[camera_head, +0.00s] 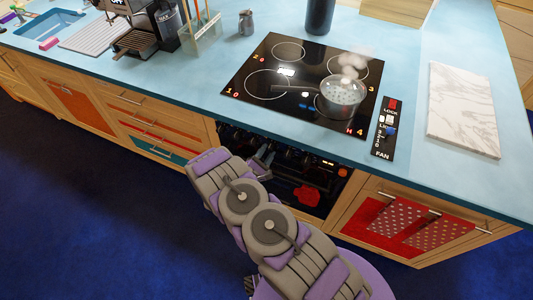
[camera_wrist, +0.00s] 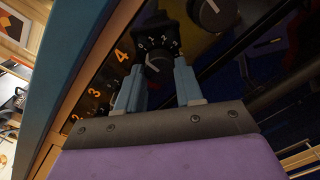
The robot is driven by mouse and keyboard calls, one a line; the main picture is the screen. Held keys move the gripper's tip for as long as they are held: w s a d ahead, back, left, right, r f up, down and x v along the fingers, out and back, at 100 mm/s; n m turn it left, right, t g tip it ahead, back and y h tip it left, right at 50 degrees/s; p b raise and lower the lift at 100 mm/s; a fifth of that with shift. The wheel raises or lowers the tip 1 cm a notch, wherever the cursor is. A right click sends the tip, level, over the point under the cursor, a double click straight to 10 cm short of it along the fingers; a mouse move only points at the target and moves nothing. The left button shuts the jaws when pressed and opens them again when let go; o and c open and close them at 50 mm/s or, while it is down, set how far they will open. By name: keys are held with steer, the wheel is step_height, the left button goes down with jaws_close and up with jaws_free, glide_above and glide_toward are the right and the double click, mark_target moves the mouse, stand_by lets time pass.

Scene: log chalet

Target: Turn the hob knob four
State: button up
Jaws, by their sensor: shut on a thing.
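The hob knob four (camera_wrist: 157,63) is a dark round knob on the black cooker front. An orange 4 is printed beside it, and a dial plate with small white numbers surrounds it. My gripper (camera_wrist: 158,66) has its two pale blue fingers on either side of this knob and is shut on it. The fingers hide part of the knob, and I cannot read its setting surely. In the head view my gripper (camera_head: 263,163) is at the cooker front below the counter edge; the knob is too small to make out there. The black hob (camera_head: 310,75) is above.
A steaming steel pot (camera_head: 341,97) stands on the hob's front right zone, with its handle pointing left. Another knob (camera_wrist: 210,12) is close to my gripper. A fan control strip (camera_head: 383,130) and marble board (camera_head: 462,108) are to the right. The blue floor in front is clear.

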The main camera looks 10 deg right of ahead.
steer(key=o, duration=0.9)
steer(key=shift+w+a+f, duration=0.1)
steer(key=shift+a+f, duration=0.05)
steer(key=shift+f, duration=0.05)
steer(key=shift+o, duration=0.6)
steer(key=shift+r, duration=0.1)
steer(key=p+v, duration=0.1)
steer(key=v, duration=1.6)
steer(key=shift+s+a+p, duration=0.1)
steer(key=shift+s+p, duration=0.15)
steer(key=shift+p, duration=0.1)
steer(key=shift+w, duration=0.1)
